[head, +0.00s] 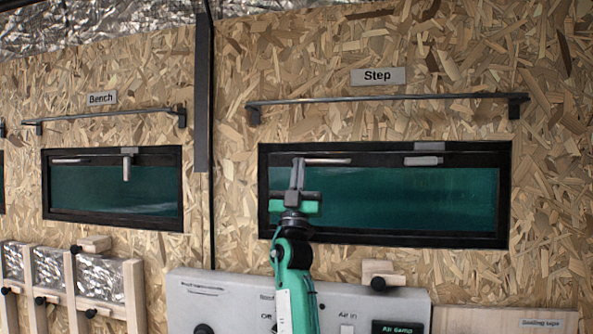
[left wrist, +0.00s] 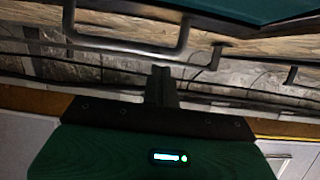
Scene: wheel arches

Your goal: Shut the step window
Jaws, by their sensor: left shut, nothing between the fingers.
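The step window (head: 410,200) is a wide dark frame with a teal pane, under the "Step" sign (head: 377,76). Its grey handle (head: 422,160) lies horizontally at the top edge, and a pale bar (head: 327,161) lies left of it. I cannot tell how far the sash stands open. My left gripper (head: 298,166) is shut and empty, pointing up in front of the window's left part, left of the handle. Contact with the window cannot be told. In the left wrist view the shut fingers (left wrist: 161,82) show below a grey rail (left wrist: 130,45) and a teal pane (left wrist: 255,8).
A rail (head: 390,97) runs above the step window. The bench window (head: 85,190), with its handle (head: 127,166) hanging vertically, is to the left past a dark post (head: 203,100). A grey control panel (head: 220,295) and a wooden block (head: 380,272) sit below.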

